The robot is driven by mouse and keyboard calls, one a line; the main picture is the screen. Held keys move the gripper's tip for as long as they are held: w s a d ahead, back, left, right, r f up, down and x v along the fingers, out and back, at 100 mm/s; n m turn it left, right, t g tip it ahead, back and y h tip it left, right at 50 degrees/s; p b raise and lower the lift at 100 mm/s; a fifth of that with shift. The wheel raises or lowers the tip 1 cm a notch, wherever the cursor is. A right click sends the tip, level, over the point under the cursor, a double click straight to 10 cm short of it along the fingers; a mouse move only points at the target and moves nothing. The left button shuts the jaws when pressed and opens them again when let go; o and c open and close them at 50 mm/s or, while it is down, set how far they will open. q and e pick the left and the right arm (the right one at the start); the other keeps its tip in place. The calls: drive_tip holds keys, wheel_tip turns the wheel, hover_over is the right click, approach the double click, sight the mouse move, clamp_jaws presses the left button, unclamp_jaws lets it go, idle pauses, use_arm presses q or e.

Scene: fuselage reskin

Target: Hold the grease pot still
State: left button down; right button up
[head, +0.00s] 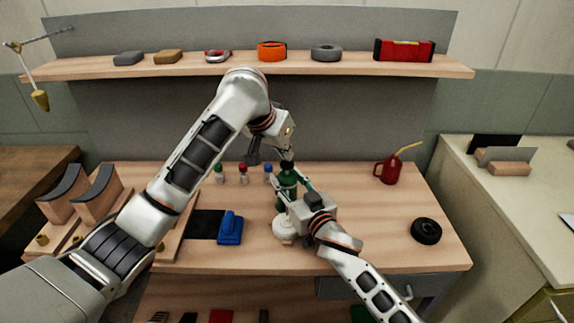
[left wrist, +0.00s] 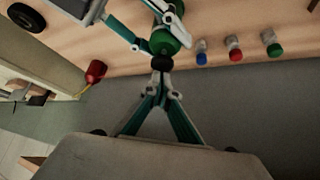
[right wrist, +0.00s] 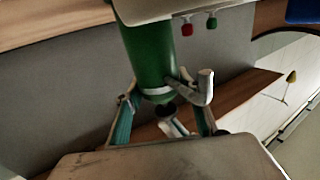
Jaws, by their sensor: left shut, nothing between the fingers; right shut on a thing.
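The grease pot, which I take to be the green cylinder with a black top (head: 288,180), stands upright on the workbench. It also shows in the left wrist view (left wrist: 172,38) and right wrist view (right wrist: 150,55). My right gripper (head: 290,198) is shut around the green body from the front right; its fingers also show in the right wrist view (right wrist: 165,110). My left gripper (head: 287,158) is above the pot, shut and empty, with its fingertips (left wrist: 161,66) at the black top. Whether they touch it is unclear. The grippers partly hide the pot.
Small bottles with green (head: 219,174), red (head: 243,174) and blue caps stand left of the pot. A blue tool (head: 230,228) lies front left. A red oil can (head: 390,171) and black ring (head: 426,231) are right. A loaded shelf (head: 190,65) spans behind.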

use_arm(q)
drive_tip(key=shift+f, duration=0.8)
drive_tip(key=shift+r, duration=1.2)
drive_tip(key=shift+f, duration=1.2)
drive_tip(key=shift+r, duration=1.25)
drive_tip(key=shift+r, duration=0.1)
